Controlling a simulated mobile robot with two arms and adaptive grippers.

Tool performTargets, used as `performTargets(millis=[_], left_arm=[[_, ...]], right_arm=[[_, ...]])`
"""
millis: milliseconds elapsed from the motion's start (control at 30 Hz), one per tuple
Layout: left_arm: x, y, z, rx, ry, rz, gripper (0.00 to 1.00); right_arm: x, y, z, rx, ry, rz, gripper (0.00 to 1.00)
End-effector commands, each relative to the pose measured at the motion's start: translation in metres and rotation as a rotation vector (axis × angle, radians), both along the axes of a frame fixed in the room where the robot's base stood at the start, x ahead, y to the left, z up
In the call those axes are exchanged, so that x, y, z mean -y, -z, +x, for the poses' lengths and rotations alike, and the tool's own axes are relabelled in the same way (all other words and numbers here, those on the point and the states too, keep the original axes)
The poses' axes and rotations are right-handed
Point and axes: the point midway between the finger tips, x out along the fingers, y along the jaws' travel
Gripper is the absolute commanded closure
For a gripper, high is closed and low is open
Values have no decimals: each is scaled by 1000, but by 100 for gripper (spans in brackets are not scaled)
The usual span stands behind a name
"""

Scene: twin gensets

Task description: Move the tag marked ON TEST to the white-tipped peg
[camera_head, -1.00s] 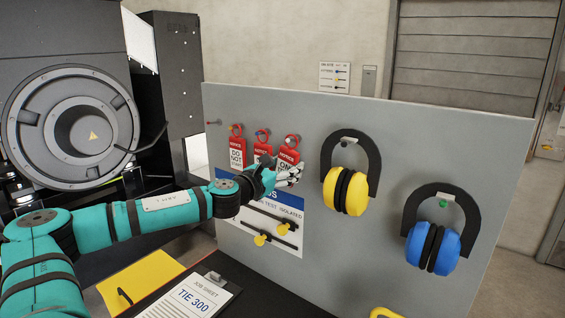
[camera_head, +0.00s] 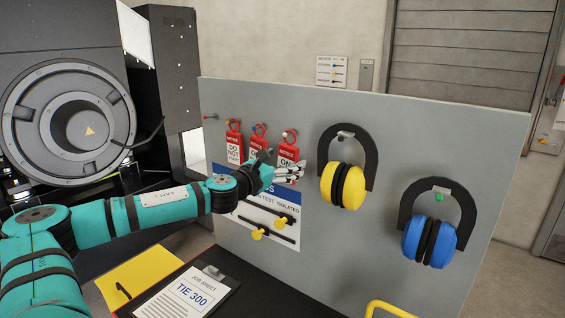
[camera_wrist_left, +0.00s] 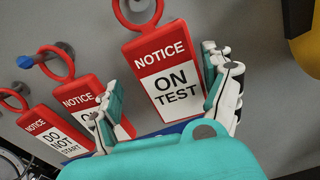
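The red and white ON TEST tag (camera_head: 287,155) hangs by its red loop from the rightmost tag peg on the grey board. It fills the middle of the left wrist view (camera_wrist_left: 165,80), its peg cut off by the top edge. My left gripper (camera_head: 294,172) is at the tag's lower part. In the left wrist view its fingers (camera_wrist_left: 162,72) are spread, one either side of the tag, with no clear grip on it. My right gripper is out of view.
A DO NOT START tag (camera_head: 235,147) and a middle tag (camera_head: 258,140), partly hidden, hang to the left. A blue-tipped peg (camera_wrist_left: 25,62) shows there. Yellow earmuffs (camera_head: 343,187) hang close right, blue ones (camera_head: 430,240) farther right. A clipboard (camera_head: 190,295) lies below.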

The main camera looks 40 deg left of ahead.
Motion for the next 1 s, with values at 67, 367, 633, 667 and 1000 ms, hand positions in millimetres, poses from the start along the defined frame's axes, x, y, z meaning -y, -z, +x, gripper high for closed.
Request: performTargets(millis=[67,367,633,667,1000], left_arm=[[0,0,0,0,0,0,17],[-1,1,-7,-4,-5,6,17],[4,1,-33,-5,2,10,17],[5,-1,-39,-5,1,14,17],[11,-1,-98,0,0,4,17]], right_arm=[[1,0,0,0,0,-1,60],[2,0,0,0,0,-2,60],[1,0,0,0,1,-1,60],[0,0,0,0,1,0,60],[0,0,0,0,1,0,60]])
